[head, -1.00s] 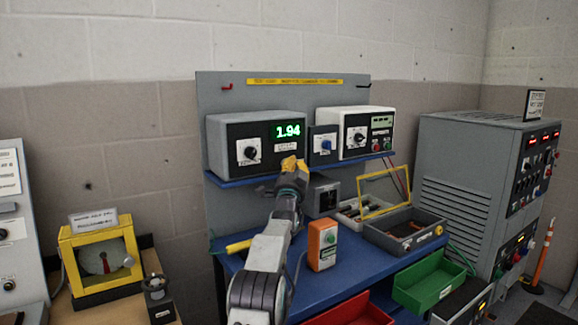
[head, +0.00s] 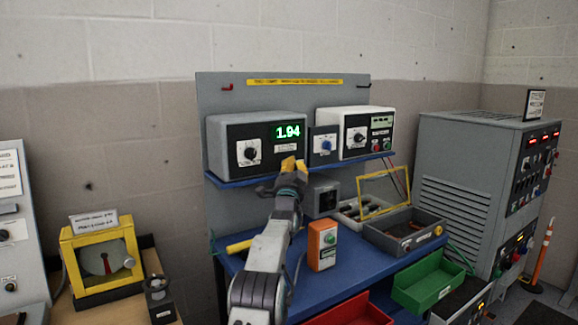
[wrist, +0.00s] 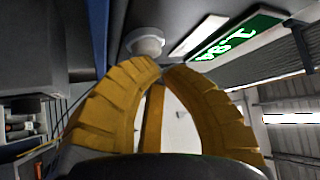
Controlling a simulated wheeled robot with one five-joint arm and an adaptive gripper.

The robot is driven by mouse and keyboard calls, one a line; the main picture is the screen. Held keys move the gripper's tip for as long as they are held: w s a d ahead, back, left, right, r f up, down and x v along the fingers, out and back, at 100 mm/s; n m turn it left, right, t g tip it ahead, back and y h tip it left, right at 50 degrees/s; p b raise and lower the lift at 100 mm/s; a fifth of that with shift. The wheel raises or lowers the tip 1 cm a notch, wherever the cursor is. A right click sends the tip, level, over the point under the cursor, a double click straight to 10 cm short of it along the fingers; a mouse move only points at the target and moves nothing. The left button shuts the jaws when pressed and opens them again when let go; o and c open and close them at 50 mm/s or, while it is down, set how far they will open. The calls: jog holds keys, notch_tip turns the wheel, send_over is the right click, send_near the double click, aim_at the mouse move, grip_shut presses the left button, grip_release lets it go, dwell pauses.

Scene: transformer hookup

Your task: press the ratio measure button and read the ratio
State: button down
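The grey meter box (head: 224,133) stands on the blue shelf, with a black front, a dial (head: 250,153) and a lit green display (head: 288,131) reading 1.94. A small white label (head: 286,148) sits under the display. My gripper (head: 290,164) is at the box's lower right front. In the wrist view its yellow fingers (wrist: 160,67) meet at the tips, with nothing seen held. A pale round button-like part (wrist: 143,43) lies just beyond the tips; I cannot tell whether they touch it. The display also shows in the wrist view (wrist: 238,38), rotated.
A small blue-knob box (head: 324,146) and a white instrument (head: 367,120) share the shelf to the right. An orange box (head: 322,246), an open grey case (head: 376,233) and a green bin (head: 428,285) are on or near the blue bench below.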

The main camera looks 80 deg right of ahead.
jog(key=shift+w+d, duration=0.1)
dwell(0.4)
jog(key=shift+s+a+f+b, duration=0.15)
jog(key=shift+s+a+b, duration=0.2)
jog(key=shift+b, duration=0.5)
jog(key=shift+s+a+b, duration=0.15)
jog(key=shift+a+b, duration=0.2)
jog(key=shift+b, duration=0.45)
dwell(0.4)
